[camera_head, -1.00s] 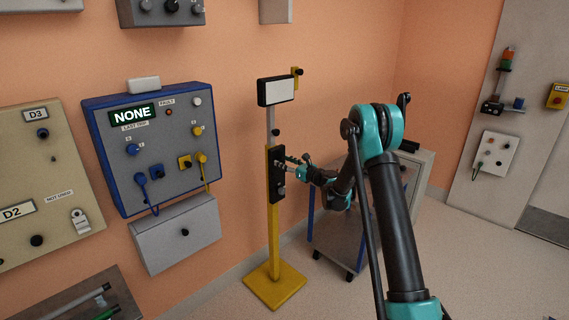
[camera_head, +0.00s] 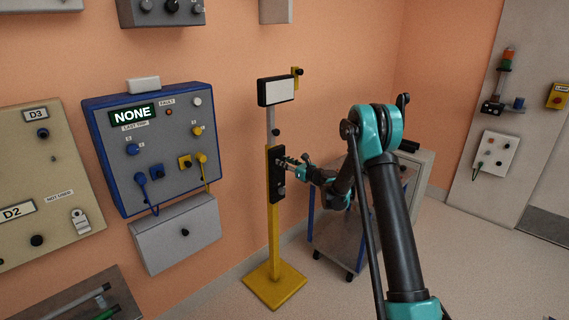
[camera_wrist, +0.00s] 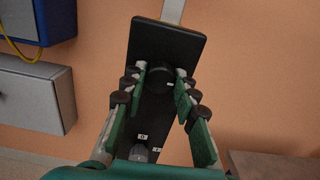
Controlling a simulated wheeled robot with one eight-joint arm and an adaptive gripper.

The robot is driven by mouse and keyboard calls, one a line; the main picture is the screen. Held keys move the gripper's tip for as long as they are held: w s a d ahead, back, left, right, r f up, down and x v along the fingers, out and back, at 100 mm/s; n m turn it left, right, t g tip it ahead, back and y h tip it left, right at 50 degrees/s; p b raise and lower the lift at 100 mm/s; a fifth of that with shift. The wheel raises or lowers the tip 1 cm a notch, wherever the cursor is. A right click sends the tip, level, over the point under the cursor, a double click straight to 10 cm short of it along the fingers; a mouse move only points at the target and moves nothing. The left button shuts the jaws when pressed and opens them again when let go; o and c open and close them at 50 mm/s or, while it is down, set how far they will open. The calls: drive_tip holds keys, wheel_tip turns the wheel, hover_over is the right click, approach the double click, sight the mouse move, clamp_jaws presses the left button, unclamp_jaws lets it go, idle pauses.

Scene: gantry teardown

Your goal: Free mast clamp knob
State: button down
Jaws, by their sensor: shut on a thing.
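The stand is a yellow post (camera_head: 275,238) with a grey inner mast (camera_head: 270,122) and a black plate (camera_head: 277,187) on its front. In the wrist view the black plate (camera_wrist: 165,42) fills the middle, and a dark round knob (camera_wrist: 160,77) stands on it. My gripper (camera_wrist: 160,72) has its green-padded fingers on both sides of this knob, shut on it. In the head view my gripper (camera_head: 284,161) reaches the plate's upper part from the right, and the held knob is hidden. A grey knob (camera_wrist: 139,153) with small labels sits lower on the plate.
A blue-framed panel (camera_head: 150,150) reading NONE and a grey box (camera_head: 175,235) hang on the wall to the left. A grey cart (camera_head: 337,238) stands close behind my arm. The yellow base plate (camera_head: 274,285) is on the floor, with open floor at the right.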

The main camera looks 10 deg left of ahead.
drive_tip(key=shift+n, duration=8.9)
drive_tip(key=c, duration=1.2)
unclamp_jaws()
drive_tip(key=shift+o, duration=0.2)
drive_tip(key=shift+s+d, duration=0.1)
drive_tip(key=shift+d, duration=0.05)
drive_tip(key=v, duration=1.1)
drive_tip(key=shift+s+d, duration=0.25)
drive_tip(key=shift+s, duration=0.05)
